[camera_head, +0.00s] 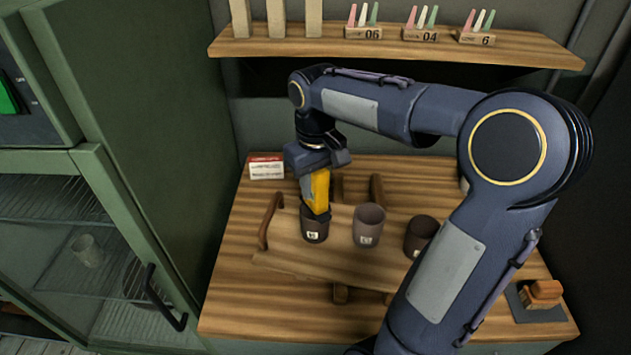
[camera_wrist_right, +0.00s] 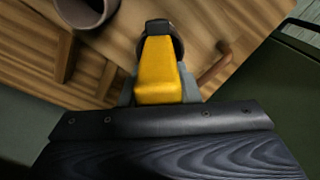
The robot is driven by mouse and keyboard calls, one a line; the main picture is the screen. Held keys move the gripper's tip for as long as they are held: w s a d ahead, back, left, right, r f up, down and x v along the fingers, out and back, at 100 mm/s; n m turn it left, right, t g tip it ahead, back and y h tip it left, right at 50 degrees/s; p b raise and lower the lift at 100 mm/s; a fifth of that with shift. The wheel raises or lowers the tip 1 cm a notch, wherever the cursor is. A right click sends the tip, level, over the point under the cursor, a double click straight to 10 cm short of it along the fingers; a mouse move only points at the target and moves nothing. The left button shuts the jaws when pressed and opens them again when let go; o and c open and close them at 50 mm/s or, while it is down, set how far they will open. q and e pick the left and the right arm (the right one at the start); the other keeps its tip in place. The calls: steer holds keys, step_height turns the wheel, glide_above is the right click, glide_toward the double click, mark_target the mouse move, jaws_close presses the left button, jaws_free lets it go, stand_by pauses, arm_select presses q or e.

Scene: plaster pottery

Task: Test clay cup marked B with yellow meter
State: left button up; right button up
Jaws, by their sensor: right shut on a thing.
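My right gripper (camera_head: 318,172) is shut on the yellow meter (camera_head: 320,190) and holds it upright, pointing down. The meter's dark lower end is at the mouth of the left dark cup (camera_head: 315,228); I cannot tell whether it touches the clay. That cup has a small white label whose letter I cannot read for sure. A grey-brown cup (camera_head: 368,225) with a label stands in the middle, and another dark cup (camera_head: 420,234) stands to the right, partly behind my arm. In the right wrist view the yellow meter (camera_wrist_right: 160,72) sits between the fingers. My left gripper is out of view.
The cups stand on a wooden board (camera_head: 285,262) with raised handles, on a wooden table (camera_head: 235,300). A red and white card (camera_head: 266,168) is at the back left. A brown block (camera_head: 543,291) lies at right. A green glass-door cabinet (camera_head: 120,200) stands left; a shelf (camera_head: 400,48) hangs above.

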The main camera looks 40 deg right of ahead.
step_height(320, 180, up, 7)
steer(key=p, duration=0.6)
steer(key=shift+p, duration=0.3)
steer(key=shift+f, duration=0.1)
stand_by(0.8)
